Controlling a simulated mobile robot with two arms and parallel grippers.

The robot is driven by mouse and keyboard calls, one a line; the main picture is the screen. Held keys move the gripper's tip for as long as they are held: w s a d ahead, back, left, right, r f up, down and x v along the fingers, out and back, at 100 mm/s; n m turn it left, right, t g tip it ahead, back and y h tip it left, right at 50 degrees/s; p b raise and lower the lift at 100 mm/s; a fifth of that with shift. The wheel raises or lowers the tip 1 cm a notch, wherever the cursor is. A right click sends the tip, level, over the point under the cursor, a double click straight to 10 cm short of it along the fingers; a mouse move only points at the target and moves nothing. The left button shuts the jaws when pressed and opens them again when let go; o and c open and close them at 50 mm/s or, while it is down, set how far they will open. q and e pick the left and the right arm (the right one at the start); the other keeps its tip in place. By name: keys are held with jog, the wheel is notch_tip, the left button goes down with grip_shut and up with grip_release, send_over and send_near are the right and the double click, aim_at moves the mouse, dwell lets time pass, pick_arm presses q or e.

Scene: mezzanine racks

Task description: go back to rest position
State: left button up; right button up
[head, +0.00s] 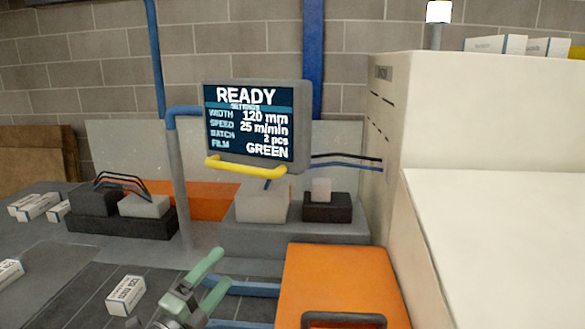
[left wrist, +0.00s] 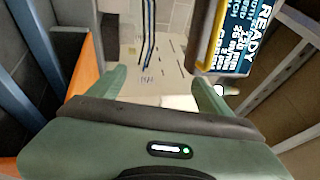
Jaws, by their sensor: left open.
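My left gripper (head: 217,270) shows at the bottom middle of the head view, with its two pale green fingers apart and nothing between them. In the left wrist view the fingers (left wrist: 160,88) are also spread and empty. A monitor (head: 254,122) with a yellow handle stands beyond and above the gripper. Its screen reads READY, 120 mm, 25 m/min, 2 pcs, GREEN. It also shows in the left wrist view (left wrist: 228,40), turned sideways, apart from the fingers. My right gripper is not in view.
An orange cover (head: 340,275) with a dark handle is right of my left gripper. A large white machine housing (head: 490,220) fills the right side. A white box (head: 126,295) lies on the dark surface at left. Blue bars (head: 242,288) run beside the gripper.

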pick_arm(q)
jog(key=s+a+f+n+g+y, duration=0.2)
jog(key=s+a+f+n+y, duration=0.2)
jog(key=s+f+n+y, duration=0.35)
jog(key=s+a+f+n+g+y, duration=0.3)
jog(key=s+a+f+n+y, duration=0.15)
jog(key=f+n, duration=0.45)
jog(key=s+d+f+n+g+h, duration=0.1)
jog(key=s+d+f+n+g, duration=0.3)
jog(key=s, duration=0.7)
jog(key=s+f+n+g+h, duration=0.2)
jog(key=s+f+g, duration=0.4)
jog(key=s, duration=0.6)
notch_tip(320, 180, down, 28)
jog(key=f+b, duration=0.1)
jog(key=b, duration=0.4)
jog(key=s+a+f+g+b, duration=0.1)
jog(key=s+f+b, duration=0.1)
jog(key=s+f, duration=0.7)
jog(key=s+a+f+g+b, duration=0.1)
jog(key=s+a+f+b, duration=0.1)
jog(key=s+f, duration=0.7)
notch_tip(320, 180, down, 5)
jog(key=shift+a+r+y+b, duration=0.15)
jog(key=shift+y+b, duration=0.15)
jog(key=shift+b, duration=0.2)
